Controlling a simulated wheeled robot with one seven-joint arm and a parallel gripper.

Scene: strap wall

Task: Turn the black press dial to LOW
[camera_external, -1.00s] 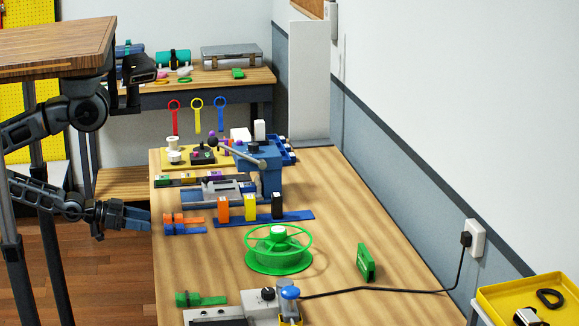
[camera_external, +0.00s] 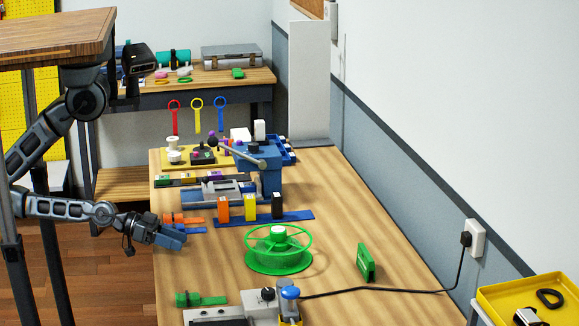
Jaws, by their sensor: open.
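The black press dial (camera_external: 267,294) is a small round knob with a light mark, on top of the grey press (camera_external: 225,312) at the front of the workbench. Its setting is too small to read. A blue knob (camera_external: 290,292) stands just right of it. My gripper (camera_external: 173,237) is over the bench's left edge, beyond the dial and to its left, well apart from it. It is open, and nothing shows between its fingers. It partly hides the blue strap on the bench behind it.
A green strap piece (camera_external: 200,299) lies left of the dial. A green reel (camera_external: 278,252) stands behind the press, and a green block (camera_external: 366,262) stands to the right. A black cord (camera_external: 390,290) runs to the wall socket. Bare bench (camera_external: 205,268) lies between my gripper and the press.

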